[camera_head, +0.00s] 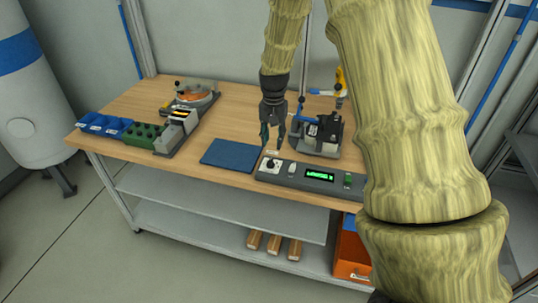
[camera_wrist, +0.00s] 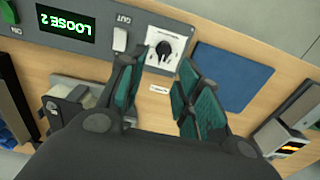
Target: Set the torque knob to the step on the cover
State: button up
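The torque knob is a black dial on a white plate (camera_head: 270,165) at the left end of a grey control box (camera_head: 297,180). In the wrist view the black knob (camera_wrist: 163,48) shows beyond and between the fingertips, with scale marks around it too small to read. My gripper (camera_head: 272,146) is open and empty, pointing down above the bench just behind the box. Its fingers also show apart in the wrist view (camera_wrist: 157,72), with a visible gap to the knob. The box's green display (camera_wrist: 65,24) appears upside down and reads LOOSE 2. I cannot identify the cover's step.
A blue mat (camera_head: 231,154) lies left of the box. A black-and-grey device (camera_head: 322,135) stands behind it, close to my gripper's right. Blue bins (camera_head: 103,124), a green block (camera_head: 143,135) and a round fixture (camera_head: 194,94) sit further left. A small white label (camera_wrist: 159,90) lies by the knob.

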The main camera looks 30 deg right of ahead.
aim_at(271, 160)
jog(key=f, duration=0.2)
jog(key=f+p, duration=0.1)
jog(key=f, duration=0.1)
jog(key=f+p, duration=0.1)
jog(key=f, duration=0.1)
jog(key=shift+w+a+f, duration=0.2)
jog(key=shift+w+f, duration=0.1)
jog(key=shift+f, duration=0.1)
jog(key=shift+s+f, duration=0.2)
jog(key=shift+a+f, duration=0.1)
jog(key=shift+f, duration=0.2)
jog(key=shift+w+f+p, duration=0.25)
jog(key=shift+f+p, duration=0.05)
jog(key=shift+f, duration=0.4)
jog(key=shift+s, duration=0.1)
jog(key=shift+r, duration=0.1)
grip_shut()
